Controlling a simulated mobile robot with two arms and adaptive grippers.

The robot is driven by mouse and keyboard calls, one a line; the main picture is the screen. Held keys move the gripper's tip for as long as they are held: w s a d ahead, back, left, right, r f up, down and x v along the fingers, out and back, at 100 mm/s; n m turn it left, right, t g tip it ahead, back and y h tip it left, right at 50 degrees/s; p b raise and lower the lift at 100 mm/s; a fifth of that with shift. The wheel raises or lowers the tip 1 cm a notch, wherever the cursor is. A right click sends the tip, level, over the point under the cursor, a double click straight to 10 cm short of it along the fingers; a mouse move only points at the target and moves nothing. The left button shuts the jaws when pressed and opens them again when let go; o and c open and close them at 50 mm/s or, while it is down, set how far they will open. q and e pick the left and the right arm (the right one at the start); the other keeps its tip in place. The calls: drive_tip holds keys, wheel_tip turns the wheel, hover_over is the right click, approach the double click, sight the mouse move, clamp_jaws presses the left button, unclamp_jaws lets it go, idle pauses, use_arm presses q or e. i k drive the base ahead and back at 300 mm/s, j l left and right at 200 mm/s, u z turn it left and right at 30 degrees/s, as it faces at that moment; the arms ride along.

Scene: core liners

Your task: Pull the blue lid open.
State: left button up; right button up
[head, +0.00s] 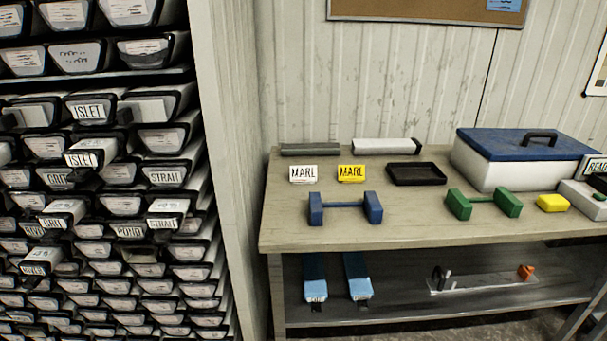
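The blue lid (500,146) lies flat on top of a white box (513,177) at the back right of the workbench. A dark handle (538,134) stands on the lid's top. The lid looks closed, with no gap visible between it and the box. The box's right part is partly hidden behind a label reading "READ" and a grey-white object. Neither of my grippers shows in the head view.
The workbench (290,235) holds blue (345,209) and green (483,204) blocks joined by bars, a yellow block (552,203), a black tray (417,173) and MARL cards (351,173). A grey-white object (583,199) stands at the right. A rack of labelled liners (100,170) fills the left.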

sight(495, 144)
drive_tip(key=k+j+u, duration=0.1)
drive_tip(key=u, duration=0.3)
drive_tip(key=k+j+u, duration=0.45)
drive_tip(key=u, duration=0.3)
drive_tip(key=k+j+u, duration=0.1)
drive_tip(key=j+u, duration=0.25)
drive_tip(key=l+z, duration=0.1)
drive_tip(key=z, duration=2.6)
drive_tip(key=i+l+u, duration=0.1)
drive_tip(key=u, duration=0.35)
drive_tip(key=i+l+u, duration=0.1)
drive_tip(key=u, duration=0.35)
drive_tip(key=i+l+u, duration=0.15)
drive_tip(key=l, duration=0.25)
drive_tip(key=i+l+u, duration=0.15)
drive_tip(key=l, duration=0.25)
drive_tip(key=i+l+u, duration=0.15)
drive_tip(key=l, duration=0.3)
drive_tip(key=l+u, duration=0.15)
drive_tip(key=l, duration=0.3)
drive_tip(key=i+l+u, duration=0.1)
drive_tip(key=l, duration=0.35)
